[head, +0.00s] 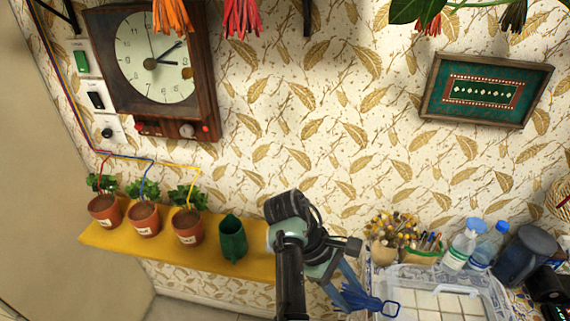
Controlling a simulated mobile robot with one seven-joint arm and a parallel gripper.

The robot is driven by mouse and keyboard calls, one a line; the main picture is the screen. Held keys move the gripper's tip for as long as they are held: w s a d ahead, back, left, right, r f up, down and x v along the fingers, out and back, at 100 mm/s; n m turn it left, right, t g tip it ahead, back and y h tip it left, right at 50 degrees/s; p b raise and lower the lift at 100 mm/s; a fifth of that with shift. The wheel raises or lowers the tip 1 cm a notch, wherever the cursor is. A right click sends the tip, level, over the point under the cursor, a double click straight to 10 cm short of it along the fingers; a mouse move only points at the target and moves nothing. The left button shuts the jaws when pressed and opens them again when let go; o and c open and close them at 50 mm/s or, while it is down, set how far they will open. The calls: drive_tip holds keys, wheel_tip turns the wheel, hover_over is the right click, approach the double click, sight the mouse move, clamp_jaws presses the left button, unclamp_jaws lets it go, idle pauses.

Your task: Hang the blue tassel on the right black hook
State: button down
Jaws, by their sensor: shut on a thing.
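The blue tassel (358,299) is at the lower middle of the head view, with its loop (390,309) pointing right. My gripper (343,286) is shut on the tassel, in front of the left side of a clear plastic box. My arm hides part of the shelf behind it. Another black piece (70,14) is at the top left. The tassel is well below both and apart from them.
A yellow shelf (120,241) holds several potted plants and a green pot (232,238). A wall clock (155,60) and a framed picture (487,90) hang above. The clear box (380,272), bottles (463,244) and a dark jug (522,254) crowd the lower right. Orange and red tassels hang at the top.

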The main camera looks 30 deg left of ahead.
drive_tip(key=w+a+r+n+t+y+p, duration=0.1)
drive_tip(key=a+r+n+t+p, duration=0.2)
drive_tip(key=r+n+t, duration=0.65)
drive_tip(key=w+a+r+n+t+y+p, duration=0.1)
drive_tip(key=a+r+n+t+y+p, duration=0.2)
drive_tip(key=r, duration=1.1)
drive_tip(key=s+a+r+n+t+y+p, duration=0.2)
drive_tip(key=r+n+y, duration=0.1)
drive_tip(key=r, duration=0.6)
drive_tip(key=s+a+r+n+t+y+p, duration=0.1)
drive_tip(key=s+r+n+t+y, duration=0.15)
drive_tip(key=r, duration=0.55)
drive_tip(key=s+a+r+n+t+y+p, duration=0.1)
drive_tip(key=s+a+r+n+y+p, duration=0.15)
drive_tip(key=r, duration=0.65)
drive_tip(key=w+a+f, duration=0.2)
drive_tip(key=w, duration=0.7)
drive_tip(key=shift+f, duration=0.15)
drive_tip(key=shift+a+m, duration=0.1)
drive_tip(key=shift+m, duration=0.15)
drive_tip(key=shift+c, duration=1.1)
unclamp_jaws()
